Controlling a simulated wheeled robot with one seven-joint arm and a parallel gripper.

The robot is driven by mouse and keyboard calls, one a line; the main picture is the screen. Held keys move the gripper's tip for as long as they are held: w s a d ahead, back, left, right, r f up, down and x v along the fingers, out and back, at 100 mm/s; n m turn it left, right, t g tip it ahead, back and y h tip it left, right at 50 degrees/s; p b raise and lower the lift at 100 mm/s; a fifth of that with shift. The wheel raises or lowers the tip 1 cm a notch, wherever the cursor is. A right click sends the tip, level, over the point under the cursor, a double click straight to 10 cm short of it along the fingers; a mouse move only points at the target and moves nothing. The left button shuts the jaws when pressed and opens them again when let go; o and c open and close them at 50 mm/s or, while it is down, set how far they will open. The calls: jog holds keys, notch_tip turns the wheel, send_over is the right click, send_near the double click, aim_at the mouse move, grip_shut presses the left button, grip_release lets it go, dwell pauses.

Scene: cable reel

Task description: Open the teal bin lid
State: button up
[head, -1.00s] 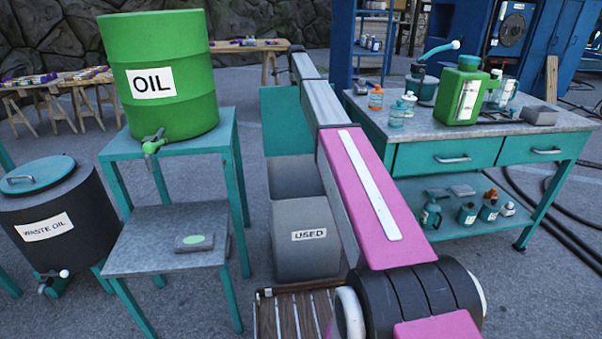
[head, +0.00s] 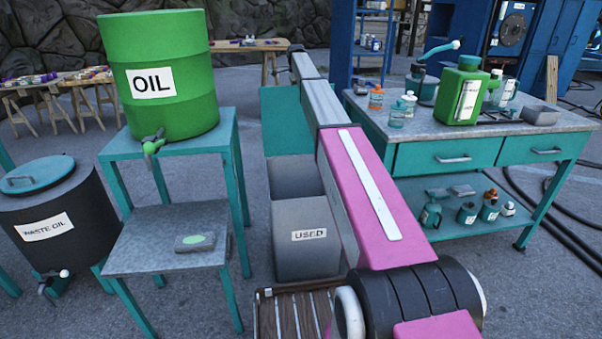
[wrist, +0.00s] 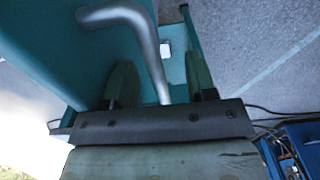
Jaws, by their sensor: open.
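The grey bin labelled USED (head: 305,258) stands in the middle of the head view, its top open and its grey inside showing. Its teal lid (head: 283,115) stands raised at the bin's far side, partly hidden by my arm. In the wrist view, a teal surface (wrist: 50,35), seemingly the lid, fills the upper left, with a bent grey metal handle (wrist: 150,45) on it. My gripper (wrist: 162,80) is open, with one green finger on each side of the handle's lower end. I cannot tell whether the fingers touch it. In the head view the fingers are hidden.
A teal stand (head: 240,190) with a green OIL drum (head: 170,95) is left of the bin. A black waste oil drum (head: 60,215) stands farther left. A workbench (head: 410,125) with bottles and cans is close on the right. Cables (head: 560,235) lie beyond it.

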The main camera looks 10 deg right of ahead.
jog(key=o, duration=0.5)
jog(key=shift+r, duration=0.25)
jog(key=shift+o, duration=1.2)
jog(key=shift+r, duration=3.05)
